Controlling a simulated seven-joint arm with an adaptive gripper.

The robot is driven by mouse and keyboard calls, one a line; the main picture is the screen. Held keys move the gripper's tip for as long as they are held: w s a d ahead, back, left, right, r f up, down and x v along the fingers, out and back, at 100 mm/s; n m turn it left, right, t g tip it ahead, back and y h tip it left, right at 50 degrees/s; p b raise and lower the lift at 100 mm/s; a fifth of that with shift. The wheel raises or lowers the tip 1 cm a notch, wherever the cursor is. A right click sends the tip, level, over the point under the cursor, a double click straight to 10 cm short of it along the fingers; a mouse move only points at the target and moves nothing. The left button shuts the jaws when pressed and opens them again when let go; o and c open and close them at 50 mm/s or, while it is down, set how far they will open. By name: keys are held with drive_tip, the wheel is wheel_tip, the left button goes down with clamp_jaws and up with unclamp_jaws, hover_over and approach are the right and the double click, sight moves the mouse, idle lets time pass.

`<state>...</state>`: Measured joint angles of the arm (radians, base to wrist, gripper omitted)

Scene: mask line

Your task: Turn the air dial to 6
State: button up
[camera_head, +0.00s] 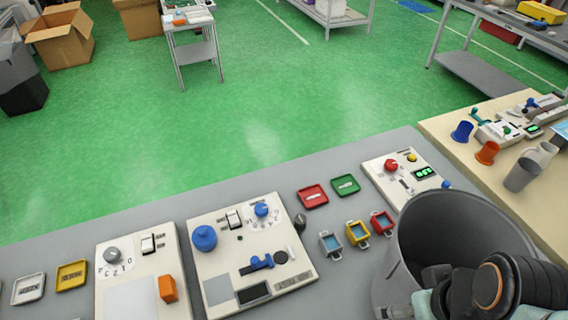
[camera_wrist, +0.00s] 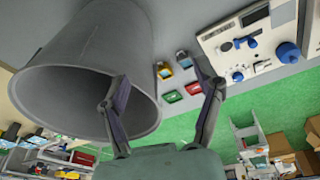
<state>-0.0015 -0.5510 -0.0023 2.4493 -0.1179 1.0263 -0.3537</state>
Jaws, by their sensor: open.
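The middle cream panel (camera_head: 208,266) carries a blue pointer dial (camera_head: 262,209) on a white marked scale, and a larger plain blue knob (camera_head: 204,238). The right cream panel (camera_head: 381,172) has a red knob (camera_head: 391,166). The print is too small to tell which dial is named air or its setting. My gripper (camera_wrist: 162,88) is open and empty in the wrist view, apart from every dial. The middle panel's blue pointer dial (camera_wrist: 238,76) shows right of its fingers.
A large grey bin (camera_head: 392,275) stands right of the panels, close to my arm; in the wrist view the bin (camera_wrist: 100,45) fills the upper left. Small colored trays and bins, including a red tray (camera_head: 312,196), lie between panels. An orange block (camera_head: 167,288) stands on the left panel.

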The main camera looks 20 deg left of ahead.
drive_tip(key=w+a+r+n+t, duration=0.1)
drive_tip(key=w+a+r+n, duration=0.15)
drive_tip(key=w, duration=0.45)
drive_tip(key=w+a+r+n+t, duration=0.1)
drive_tip(key=w+a+r+n, duration=0.1)
drive_tip(key=w+a+n, duration=0.3)
drive_tip(key=w+a+n+y, duration=0.15)
drive_tip(key=w+a, duration=0.25)
drive_tip(key=w, duration=0.5)
drive_tip(key=n+g+y, duration=0.2)
drive_tip(key=n+g, duration=0.2)
hover_over(262, 208)
drive_tip(key=d, duration=0.2)
drive_tip(key=f, duration=2.4)
drive_tip(key=shift+d, duration=0.2)
drive_tip(key=x, duration=0.6)
drive_tip(key=shift+r, duration=0.1)
